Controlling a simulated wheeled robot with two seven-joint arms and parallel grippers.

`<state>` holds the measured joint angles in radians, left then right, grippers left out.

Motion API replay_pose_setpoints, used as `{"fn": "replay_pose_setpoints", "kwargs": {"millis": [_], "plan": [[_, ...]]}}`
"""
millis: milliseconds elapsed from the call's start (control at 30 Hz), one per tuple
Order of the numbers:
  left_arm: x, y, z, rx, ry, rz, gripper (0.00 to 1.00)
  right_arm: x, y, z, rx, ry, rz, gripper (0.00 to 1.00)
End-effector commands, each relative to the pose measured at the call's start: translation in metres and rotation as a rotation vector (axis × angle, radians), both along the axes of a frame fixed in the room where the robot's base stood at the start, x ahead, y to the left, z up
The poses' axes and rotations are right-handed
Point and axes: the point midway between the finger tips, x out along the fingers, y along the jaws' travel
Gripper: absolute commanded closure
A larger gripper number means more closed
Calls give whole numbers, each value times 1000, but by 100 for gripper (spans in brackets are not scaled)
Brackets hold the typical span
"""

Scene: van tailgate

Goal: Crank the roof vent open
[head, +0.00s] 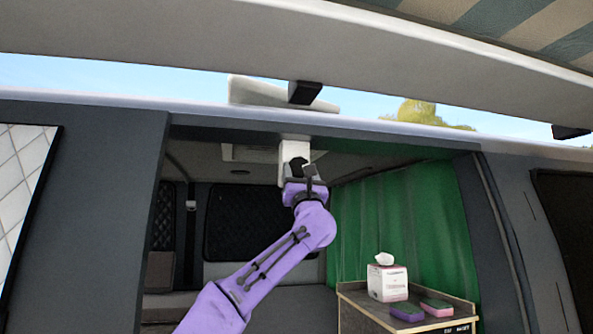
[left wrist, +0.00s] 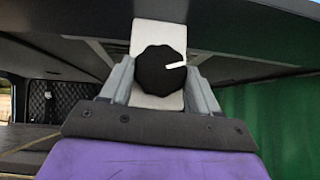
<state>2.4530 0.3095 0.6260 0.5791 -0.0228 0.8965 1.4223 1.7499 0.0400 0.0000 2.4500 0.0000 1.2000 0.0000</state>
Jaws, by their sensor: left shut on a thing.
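The crank knob is a black, scalloped knob with a white pointer mark, on a white plate; it shows in the left wrist view (left wrist: 160,70) between my fingers. Its white pointer points right and slightly up. The white plate (left wrist: 160,36) hangs at the top edge of the van's opening, and it also shows in the head view (head: 294,148). My left gripper (head: 298,170) reaches up to it and is shut on the knob, with a grey finger on each side in the left wrist view (left wrist: 160,88). The roof vent (head: 270,92) is a pale lid above the roof edge. My right gripper is out of view.
A cabinet (head: 352,296) inside the van at right carries a tissue box (head: 387,282) and two sponge-like blocks (head: 420,308). A green curtain (head: 400,225) hangs behind. An awning (head: 470,60) overhangs the opening. The opening left of my arm is clear.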

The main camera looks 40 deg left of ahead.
Motion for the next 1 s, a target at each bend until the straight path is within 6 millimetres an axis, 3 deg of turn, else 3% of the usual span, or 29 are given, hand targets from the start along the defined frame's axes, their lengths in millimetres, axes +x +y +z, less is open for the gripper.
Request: {"fn": "replay_pose_setpoints", "kwargs": {"millis": [233,600,1000], "plan": [[-5,5,4,105,117,4,70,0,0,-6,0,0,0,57],[-7,6,8,274,313,5,70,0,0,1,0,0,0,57],[-8,7,9,356,410,6,70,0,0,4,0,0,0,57]]}}
